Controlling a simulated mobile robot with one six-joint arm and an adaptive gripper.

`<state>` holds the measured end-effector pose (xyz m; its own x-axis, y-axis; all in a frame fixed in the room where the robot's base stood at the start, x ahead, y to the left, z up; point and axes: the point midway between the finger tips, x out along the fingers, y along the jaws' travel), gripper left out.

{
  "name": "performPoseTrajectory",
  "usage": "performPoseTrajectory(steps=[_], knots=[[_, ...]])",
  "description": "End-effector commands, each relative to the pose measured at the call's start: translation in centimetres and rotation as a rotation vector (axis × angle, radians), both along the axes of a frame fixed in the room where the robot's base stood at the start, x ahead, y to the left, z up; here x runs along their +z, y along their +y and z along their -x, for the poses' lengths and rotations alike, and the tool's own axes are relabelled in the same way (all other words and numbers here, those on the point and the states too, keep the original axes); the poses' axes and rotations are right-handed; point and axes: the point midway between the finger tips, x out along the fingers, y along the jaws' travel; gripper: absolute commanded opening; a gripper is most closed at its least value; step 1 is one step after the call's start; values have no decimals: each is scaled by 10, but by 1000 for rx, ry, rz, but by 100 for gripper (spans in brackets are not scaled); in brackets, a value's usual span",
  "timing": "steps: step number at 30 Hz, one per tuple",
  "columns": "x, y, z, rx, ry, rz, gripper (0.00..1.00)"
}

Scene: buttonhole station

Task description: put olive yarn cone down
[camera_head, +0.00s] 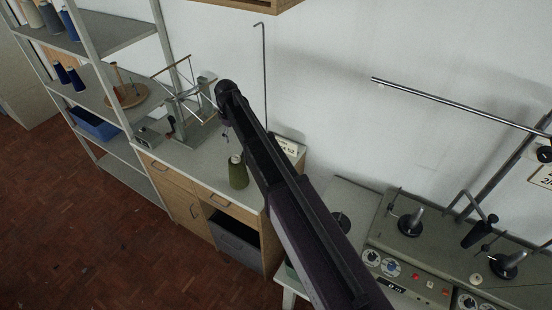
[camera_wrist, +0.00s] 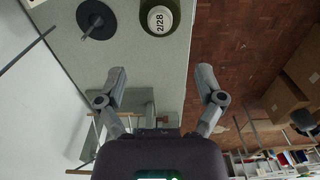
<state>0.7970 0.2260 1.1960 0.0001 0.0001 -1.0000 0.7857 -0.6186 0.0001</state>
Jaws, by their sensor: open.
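The olive yarn cone (camera_head: 238,172) stands upright on the light worktop (camera_head: 205,165) of the wooden cabinet, close to its front edge. It also shows at the top of the wrist view (camera_wrist: 160,14), seen from above, with a white top marked 2/28. My gripper (camera_wrist: 161,72) is open in the wrist view, its two fingers spread wide with nothing between them. The cone lies beyond the fingertips, apart from them. In the head view my dark arm crosses the middle, and I cannot make out the gripper there.
A black disc with a spindle (camera_wrist: 97,20) sits beside the cone. A metal winding device (camera_head: 185,112) stands at the worktop's left. Shelving (camera_head: 105,85) with blue cones and a blue bin (camera_head: 94,124) is farther left. A control-panel machine (camera_head: 425,285) stands right. Floor is clear in front.

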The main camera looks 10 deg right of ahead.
Motion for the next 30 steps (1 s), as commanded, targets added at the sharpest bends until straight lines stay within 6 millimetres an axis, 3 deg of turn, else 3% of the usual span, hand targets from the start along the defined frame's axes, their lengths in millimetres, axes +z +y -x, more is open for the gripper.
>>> performPoseTrajectory(steps=[5, 8, 14, 21, 25, 30], knots=[[0, -22, 18, -59, 0, 0, 87], [0, -47, 40, -132, 0, 0, 87], [0, -115, 106, -361, 1, 1, 87], [0, -187, 199, -676, 0, 1, 87], [0, -210, 235, -803, 0, 1, 87], [0, -224, 258, -891, 0, 1, 87]])
